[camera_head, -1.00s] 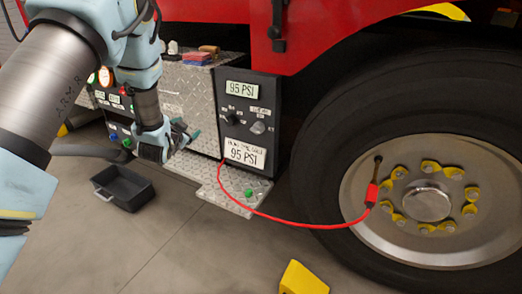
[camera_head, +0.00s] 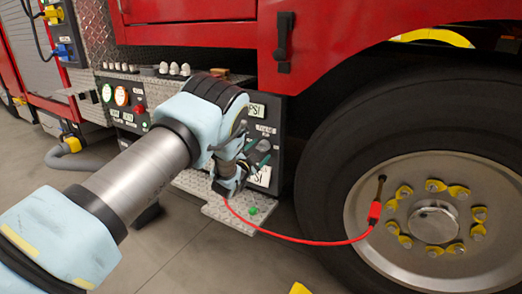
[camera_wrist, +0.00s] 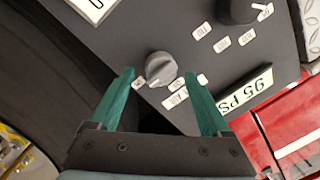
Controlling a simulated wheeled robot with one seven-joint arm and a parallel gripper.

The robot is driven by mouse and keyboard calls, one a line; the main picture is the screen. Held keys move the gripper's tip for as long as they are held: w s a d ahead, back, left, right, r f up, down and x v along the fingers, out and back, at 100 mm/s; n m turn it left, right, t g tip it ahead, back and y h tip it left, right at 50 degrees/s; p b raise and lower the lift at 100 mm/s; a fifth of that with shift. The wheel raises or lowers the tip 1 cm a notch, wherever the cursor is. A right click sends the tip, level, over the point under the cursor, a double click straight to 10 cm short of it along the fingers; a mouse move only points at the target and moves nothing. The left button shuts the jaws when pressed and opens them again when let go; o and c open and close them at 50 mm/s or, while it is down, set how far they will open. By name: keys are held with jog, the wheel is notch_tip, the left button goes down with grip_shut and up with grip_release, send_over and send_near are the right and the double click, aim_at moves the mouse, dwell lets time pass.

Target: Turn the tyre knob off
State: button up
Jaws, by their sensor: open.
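A round grey knob (camera_wrist: 161,67) sits on the dark control panel (camera_wrist: 130,28), with small white labels beside it that are too small to read surely. My gripper (camera_wrist: 160,84) is open and empty. Its two green fingertips point at the panel, one on each side of the knob in the wrist view. I see no contact with the knob, but the depth gap is hard to judge. In the head view my gripper (camera_head: 257,154) is in front of the panel (camera_head: 279,116) and covers much of its face.
A black knob (camera_wrist: 237,9) with small labels and a "95 PSI" plate (camera_wrist: 243,92) are close by on the panel. A red hose (camera_head: 290,239) runs from below the panel to the wheel (camera_head: 434,222). A diamond-plate step (camera_head: 235,216) lies under the panel.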

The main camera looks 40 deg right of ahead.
jog(key=shift+x, duration=0.8)
jog(key=shift+w, duration=0.1)
grip_shut()
